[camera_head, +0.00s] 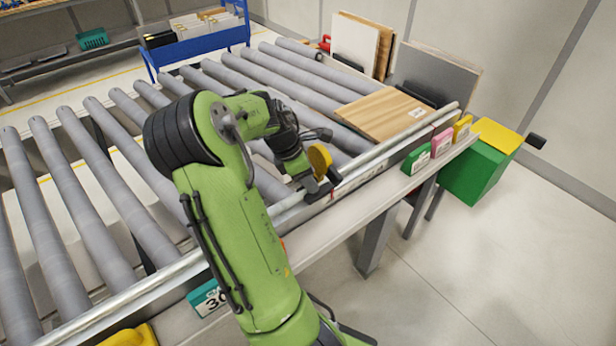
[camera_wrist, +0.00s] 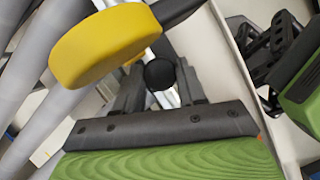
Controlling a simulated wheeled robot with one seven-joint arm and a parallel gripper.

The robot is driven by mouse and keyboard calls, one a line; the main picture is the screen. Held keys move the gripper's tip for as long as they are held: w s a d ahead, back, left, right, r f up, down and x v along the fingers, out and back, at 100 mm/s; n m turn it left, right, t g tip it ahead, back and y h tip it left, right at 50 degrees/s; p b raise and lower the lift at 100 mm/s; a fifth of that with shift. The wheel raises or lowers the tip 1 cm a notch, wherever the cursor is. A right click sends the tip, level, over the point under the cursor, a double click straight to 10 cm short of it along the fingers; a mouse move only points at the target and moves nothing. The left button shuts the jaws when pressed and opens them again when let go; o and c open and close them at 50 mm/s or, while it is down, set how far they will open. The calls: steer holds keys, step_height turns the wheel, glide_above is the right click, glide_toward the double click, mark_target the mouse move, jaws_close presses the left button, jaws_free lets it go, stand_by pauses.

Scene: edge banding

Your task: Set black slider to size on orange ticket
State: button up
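My gripper (camera_head: 322,190) is low over the front rail, near its scale strip. In the wrist view, its dark fingers (camera_wrist: 158,92) stand apart on both sides of a round black knob (camera_wrist: 160,74), which may be the black slider. I cannot tell whether they touch it. A yellow rounded piece (camera_wrist: 105,45) is beside the fingers in the wrist view and also shows by my gripper in the head view (camera_head: 320,158). A small bit of orange (camera_head: 283,243) shows at my arm's edge. It may be the orange ticket, but most of it is hidden and no number is readable.
Green (camera_head: 416,159), pink (camera_head: 443,142) and yellow (camera_head: 463,128) tickets stand on the front ledge at right. A teal ticket (camera_head: 208,298) stands at left. A wooden board (camera_head: 385,112) lies on the rollers (camera_head: 235,80). A green box (camera_head: 477,172) is beyond the ledge.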

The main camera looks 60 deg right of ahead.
jaws_close()
steer(key=shift+s+d, duration=0.15)
steer(key=shift+d, duration=0.05)
steer(key=s+d, duration=0.1)
steer(key=d, duration=0.1)
steer(key=s+d+p, duration=0.1)
steer(key=d, duration=0.1)
steer(key=s+d+p, duration=0.1)
steer(key=d, duration=0.2)
steer(key=shift+s, duration=0.2)
steer(key=shift+a, duration=0.1)
steer(key=o, duration=0.8)
jaws_free()
steer(key=shift+r, duration=0.1)
